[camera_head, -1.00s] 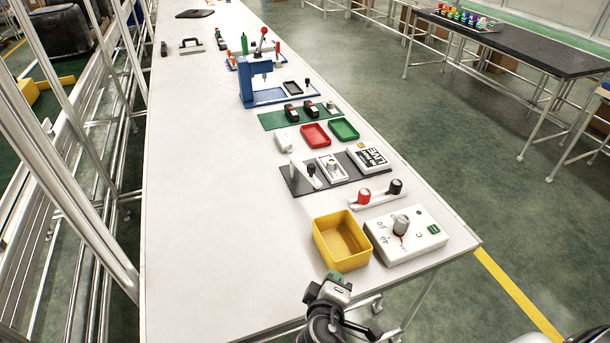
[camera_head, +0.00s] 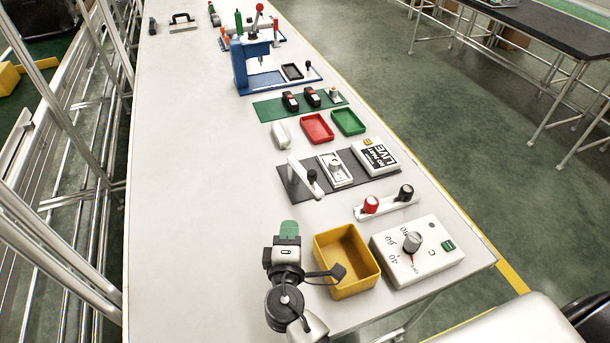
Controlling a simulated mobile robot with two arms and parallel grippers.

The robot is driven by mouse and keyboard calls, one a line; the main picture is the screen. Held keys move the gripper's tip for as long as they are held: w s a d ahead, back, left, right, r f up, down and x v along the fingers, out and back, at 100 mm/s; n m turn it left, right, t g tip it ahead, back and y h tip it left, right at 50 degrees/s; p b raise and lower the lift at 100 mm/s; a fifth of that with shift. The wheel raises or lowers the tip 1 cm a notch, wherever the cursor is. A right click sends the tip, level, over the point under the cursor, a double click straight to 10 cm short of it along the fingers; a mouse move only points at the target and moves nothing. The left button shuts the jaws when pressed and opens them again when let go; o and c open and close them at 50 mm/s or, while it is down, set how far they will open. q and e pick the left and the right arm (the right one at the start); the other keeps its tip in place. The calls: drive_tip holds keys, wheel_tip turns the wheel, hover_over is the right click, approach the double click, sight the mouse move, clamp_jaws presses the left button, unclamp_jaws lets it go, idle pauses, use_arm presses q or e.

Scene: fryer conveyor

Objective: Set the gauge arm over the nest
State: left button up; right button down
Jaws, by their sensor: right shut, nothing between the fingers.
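The nest is a light rectangular frame with a small round part inside. My right gripper (camera_head: 289,227) is at the near side of the table, left of the yellow bin, shut and empty, well short of the gauge arm. My left gripper is not in view.
A yellow bin (camera_head: 352,288) and a white dial box (camera_head: 404,272) stand at the near right. A bar with red and black knobs (camera_head: 386,203) lies behind them. A white labelled box (camera_head: 376,157) sits right of the nest. The left of the table is clear.

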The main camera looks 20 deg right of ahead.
drive_tip(key=p, duration=0.5)
approach(305, 173)
wheel_tip(305, 173, up, 3)
drive_tip(key=w, duration=0.3)
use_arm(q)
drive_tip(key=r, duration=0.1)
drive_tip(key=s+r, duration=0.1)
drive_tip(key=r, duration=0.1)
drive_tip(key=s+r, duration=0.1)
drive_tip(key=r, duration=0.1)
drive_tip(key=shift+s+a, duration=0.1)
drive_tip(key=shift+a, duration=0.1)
use_arm(e)
drive_tip(key=shift+s+d+f, duration=0.1)
drive_tip(key=shift+d+f, duration=0.15)
drive_tip(key=shift+d, duration=0.3)
drive_tip(key=shift+d, duration=0.1)
